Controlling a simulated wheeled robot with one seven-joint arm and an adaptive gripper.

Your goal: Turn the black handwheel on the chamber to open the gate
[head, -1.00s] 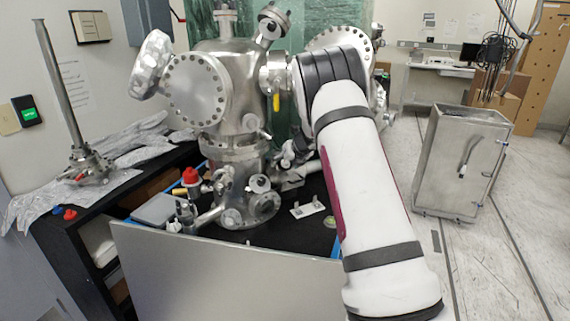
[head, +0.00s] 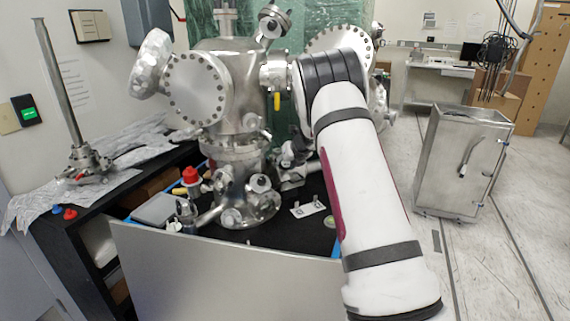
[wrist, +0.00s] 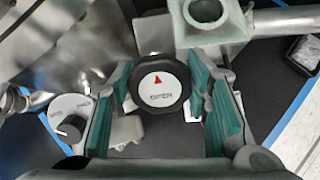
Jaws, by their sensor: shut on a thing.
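The black handwheel (wrist: 160,86) shows in the wrist view, with a black rim and a white face bearing a red arrow and the word "OPEN". My gripper (wrist: 162,95) has its two teal-padded fingers on either side of the wheel and is shut on its rim. The steel chamber (head: 233,100) stands at the middle left of the head view. In the head view my arm covers the area to the right of the chamber, and I cannot make out the handwheel or my fingers there.
A knob with a white dial (wrist: 71,116) sits left of my fingers. A steel flange with a square plate (wrist: 205,12) is just above the right finger. A red-capped valve (head: 190,176) stands at the chamber's foot. A metal cabinet (head: 455,160) stands on the floor at right.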

